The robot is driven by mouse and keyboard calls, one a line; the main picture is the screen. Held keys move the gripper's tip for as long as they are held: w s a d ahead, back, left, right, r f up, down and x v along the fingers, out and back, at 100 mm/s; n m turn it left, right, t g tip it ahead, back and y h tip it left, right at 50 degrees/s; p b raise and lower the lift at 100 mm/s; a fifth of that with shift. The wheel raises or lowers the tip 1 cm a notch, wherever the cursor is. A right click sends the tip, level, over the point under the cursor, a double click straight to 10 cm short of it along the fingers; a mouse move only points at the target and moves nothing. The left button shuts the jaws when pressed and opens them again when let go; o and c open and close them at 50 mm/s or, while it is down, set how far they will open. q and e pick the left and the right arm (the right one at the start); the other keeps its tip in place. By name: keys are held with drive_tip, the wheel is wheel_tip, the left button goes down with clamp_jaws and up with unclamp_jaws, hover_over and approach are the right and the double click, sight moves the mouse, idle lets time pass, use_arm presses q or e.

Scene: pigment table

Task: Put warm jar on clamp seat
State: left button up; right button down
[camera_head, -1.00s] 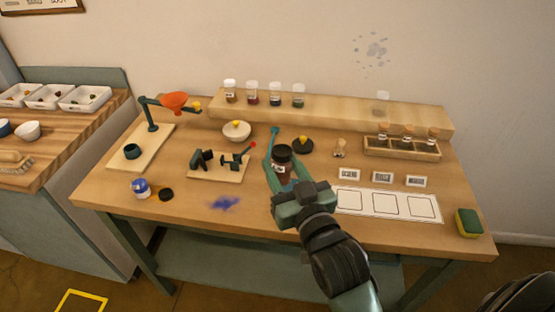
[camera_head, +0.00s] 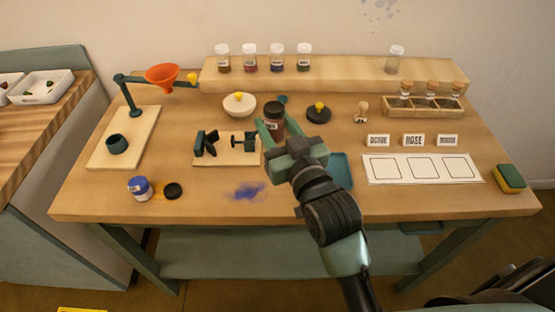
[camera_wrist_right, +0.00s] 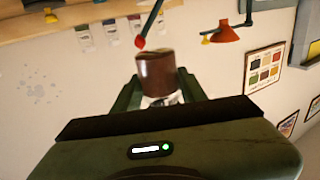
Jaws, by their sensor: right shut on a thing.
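The dark brown jar with a black lid (camera_head: 274,112) is in my right gripper (camera_head: 272,128), which is shut on it. In the right wrist view the brown jar (camera_wrist_right: 157,72) stands between the two green fingers (camera_wrist_right: 160,94). The clamp, with dark jaws (camera_head: 206,144) and a screw part (camera_head: 243,139), sits on a small wooden board (camera_head: 228,157). The jar appears just right of the clamp and further up in the head view; its height is hard to tell. A red knob (camera_wrist_right: 140,43) shows close to the jar in the wrist view. My left gripper is not in view.
An orange funnel (camera_head: 162,76) hangs on a stand at left. A blue jar (camera_head: 139,187) and blue powder (camera_head: 249,190) lie in front. A teal tray (camera_head: 341,170) is right of my gripper.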

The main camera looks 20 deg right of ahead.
wheel_tip(320, 180, down, 7)
drive_tip(key=shift+f+b, duration=0.1)
drive_tip(key=shift+b, duration=0.25)
wheel_tip(320, 180, down, 4)
drive_tip(key=shift+r, duration=0.25)
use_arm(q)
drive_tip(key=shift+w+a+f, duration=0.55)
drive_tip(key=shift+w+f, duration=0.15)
use_arm(e)
drive_tip(key=shift+f, duration=0.15)
drive_tip(key=shift+f+b, duration=0.15)
drive_tip(key=shift+b, duration=0.15)
drive_tip(key=c, duration=0.8)
unclamp_jaws()
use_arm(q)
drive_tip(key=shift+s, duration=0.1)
